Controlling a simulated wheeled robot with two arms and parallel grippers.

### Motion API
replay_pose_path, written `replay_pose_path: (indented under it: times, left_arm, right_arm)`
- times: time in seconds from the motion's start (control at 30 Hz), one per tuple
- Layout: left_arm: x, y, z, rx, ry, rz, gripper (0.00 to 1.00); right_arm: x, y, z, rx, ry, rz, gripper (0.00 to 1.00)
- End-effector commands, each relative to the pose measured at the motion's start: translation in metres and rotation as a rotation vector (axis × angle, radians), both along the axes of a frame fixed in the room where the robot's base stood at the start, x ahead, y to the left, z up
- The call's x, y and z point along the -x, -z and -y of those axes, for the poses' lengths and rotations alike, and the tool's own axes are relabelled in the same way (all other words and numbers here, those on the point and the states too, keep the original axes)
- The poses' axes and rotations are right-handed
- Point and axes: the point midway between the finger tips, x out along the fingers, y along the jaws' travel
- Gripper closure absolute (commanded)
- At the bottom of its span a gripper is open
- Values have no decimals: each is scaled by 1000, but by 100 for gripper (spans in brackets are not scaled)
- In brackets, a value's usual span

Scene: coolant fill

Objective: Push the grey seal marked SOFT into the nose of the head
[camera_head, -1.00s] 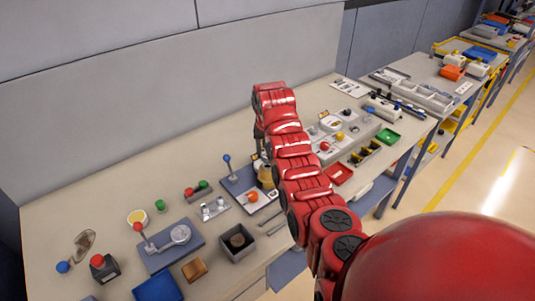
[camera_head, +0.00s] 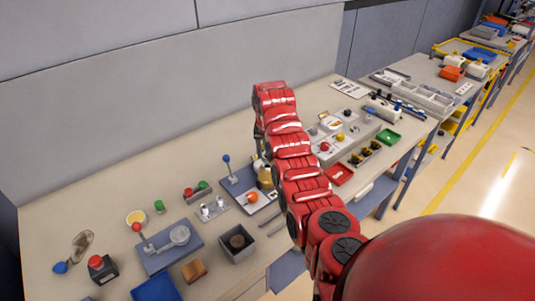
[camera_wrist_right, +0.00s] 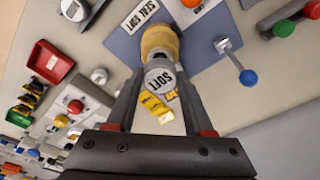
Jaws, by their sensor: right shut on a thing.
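The grey round seal marked SOFT (camera_wrist_right: 161,79) is between the fingertips of my right gripper (camera_wrist_right: 160,84) in the right wrist view. In the head view part of the tan head (camera_head: 266,178) shows beside my red right arm, which hides the gripper and the seal. My left gripper is in neither view.
A blue-grey plate (camera_wrist_right: 205,52) lies beside the head, with a blue-knobbed lever (camera_wrist_right: 248,77). In the head view, a grey open box (camera_head: 238,243) and a lever fixture (camera_head: 168,248) stand to the left.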

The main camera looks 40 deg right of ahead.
Motion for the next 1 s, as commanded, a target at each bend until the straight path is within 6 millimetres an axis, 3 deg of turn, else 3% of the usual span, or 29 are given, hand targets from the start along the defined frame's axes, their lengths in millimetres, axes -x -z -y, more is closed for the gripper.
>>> replay_pose_path:
  times: [1.0]
  left_arm:
    - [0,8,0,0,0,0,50]
  right_arm:
    - [0,20,-1,-1,-1,-1,100]
